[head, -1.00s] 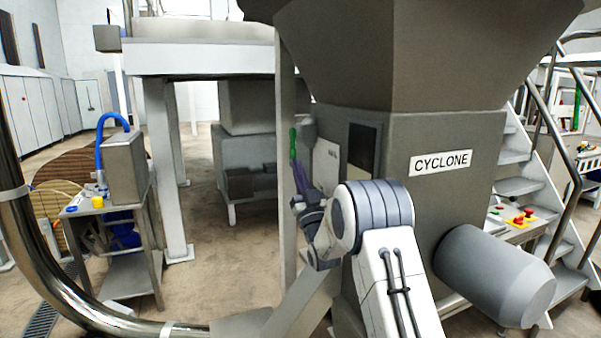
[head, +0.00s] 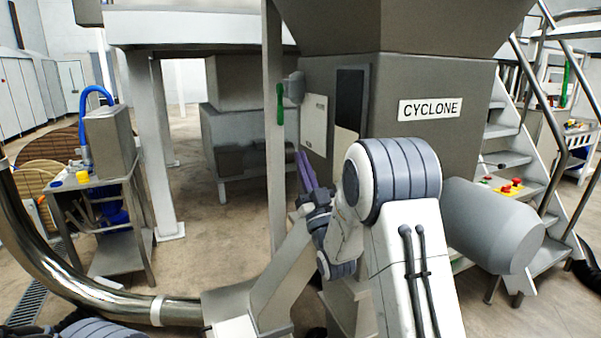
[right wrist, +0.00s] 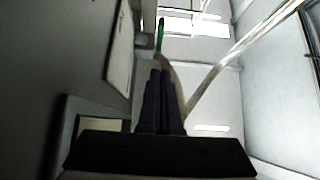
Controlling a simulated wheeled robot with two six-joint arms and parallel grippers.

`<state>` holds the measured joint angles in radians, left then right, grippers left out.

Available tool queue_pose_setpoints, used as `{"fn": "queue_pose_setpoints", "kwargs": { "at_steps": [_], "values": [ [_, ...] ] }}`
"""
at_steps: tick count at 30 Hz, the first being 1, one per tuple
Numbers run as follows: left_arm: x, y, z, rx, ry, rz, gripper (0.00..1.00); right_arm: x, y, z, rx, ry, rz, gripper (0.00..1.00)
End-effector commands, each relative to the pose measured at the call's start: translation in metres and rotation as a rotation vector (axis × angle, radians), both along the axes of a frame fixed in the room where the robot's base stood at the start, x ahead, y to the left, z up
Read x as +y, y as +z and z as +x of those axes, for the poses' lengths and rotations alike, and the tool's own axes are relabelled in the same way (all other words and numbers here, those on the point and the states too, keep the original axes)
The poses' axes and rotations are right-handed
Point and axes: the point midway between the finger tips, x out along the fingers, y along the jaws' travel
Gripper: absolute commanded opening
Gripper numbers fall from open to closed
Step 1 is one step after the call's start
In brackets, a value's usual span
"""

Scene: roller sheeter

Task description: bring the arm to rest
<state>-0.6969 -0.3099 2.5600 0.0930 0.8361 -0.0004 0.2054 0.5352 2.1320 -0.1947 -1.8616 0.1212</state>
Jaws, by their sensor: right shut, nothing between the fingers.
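My right gripper (head: 304,166) is in the head view, left of my white forearm and in front of the cyclone housing (head: 455,150). Its purple fingers point up and are shut with nothing between them. In the right wrist view the fingers (right wrist: 161,74) lie side by side, pointing away from the camera. A green handle (head: 281,103) is on the grey post above and left of the fingertips, apart from them. The green handle also shows in the right wrist view (right wrist: 160,34), beyond the fingertips. My left gripper is not in view.
A grey post (head: 273,190) stands close left of the gripper. A pale hatch panel (head: 316,125) is on the housing beside it. A grey motor drum (head: 492,222) and stairs (head: 505,150) are at right. A steel pipe (head: 60,270) curves at lower left. Open floor lies behind.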

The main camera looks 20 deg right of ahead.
Motion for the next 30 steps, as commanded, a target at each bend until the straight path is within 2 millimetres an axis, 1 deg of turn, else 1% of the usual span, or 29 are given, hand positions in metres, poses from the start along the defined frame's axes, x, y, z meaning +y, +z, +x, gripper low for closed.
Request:
{"fn": "queue_pose_setpoints", "kwargs": {
  "at_steps": [4, 7, 8, 11, 14, 15, 17, 18, 19, 20, 21, 23, 25, 26, 27, 29, 30],
  "values": [
    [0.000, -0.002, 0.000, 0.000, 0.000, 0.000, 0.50, 0.001, -0.003, -0.003, 0.000, 0.001, -0.001, 0.00],
    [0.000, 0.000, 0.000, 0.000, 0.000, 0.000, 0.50, 0.005, -0.002, -0.001, 0.017, 0.005, 0.000, 0.00],
    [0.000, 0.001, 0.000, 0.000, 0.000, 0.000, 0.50, 0.008, -0.002, 0.001, 0.031, 0.009, -0.001, 0.00],
    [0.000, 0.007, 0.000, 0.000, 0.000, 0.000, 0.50, 0.026, -0.002, 0.010, 0.121, 0.026, -0.002, 0.00],
    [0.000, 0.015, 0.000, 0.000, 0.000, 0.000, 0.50, 0.058, -0.007, 0.021, 0.284, 0.056, -0.009, 0.00],
    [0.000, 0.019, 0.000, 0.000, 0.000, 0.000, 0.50, 0.074, -0.012, 0.024, 0.364, 0.071, -0.014, 0.00],
    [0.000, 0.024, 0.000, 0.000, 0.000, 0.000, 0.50, 0.097, -0.021, 0.024, 0.489, 0.093, -0.028, 0.00],
    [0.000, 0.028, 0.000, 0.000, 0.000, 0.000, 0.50, 0.113, -0.029, 0.021, 0.575, 0.109, -0.040, 0.00],
    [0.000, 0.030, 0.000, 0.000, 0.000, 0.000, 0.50, 0.124, -0.035, 0.018, 0.637, 0.121, -0.050, 0.00],
    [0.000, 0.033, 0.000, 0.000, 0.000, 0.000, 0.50, 0.134, -0.042, 0.013, 0.701, 0.132, -0.060, 0.00],
    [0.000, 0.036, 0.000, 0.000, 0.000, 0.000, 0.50, 0.149, -0.051, 0.005, 0.786, 0.149, -0.078, 0.00],
    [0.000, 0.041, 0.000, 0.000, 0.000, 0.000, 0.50, 0.168, -0.064, -0.011, 0.911, 0.173, -0.105, 0.00],
    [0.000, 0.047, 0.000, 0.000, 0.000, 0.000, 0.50, 0.189, -0.080, -0.036, 1.056, 0.203, -0.145, 0.00],
    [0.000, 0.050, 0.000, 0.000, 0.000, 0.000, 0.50, 0.197, -0.088, -0.049, 1.120, 0.215, -0.166, 0.00],
    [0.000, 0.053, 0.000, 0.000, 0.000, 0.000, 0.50, 0.207, -0.096, -0.067, 1.203, 0.232, -0.193, 0.00],
    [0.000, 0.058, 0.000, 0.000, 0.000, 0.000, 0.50, 0.219, -0.108, -0.098, 1.325, 0.258, -0.239, 0.00],
    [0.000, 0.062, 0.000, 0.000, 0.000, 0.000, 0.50, 0.226, -0.116, -0.120, 1.408, 0.274, -0.273, 0.00]
  ]
}}
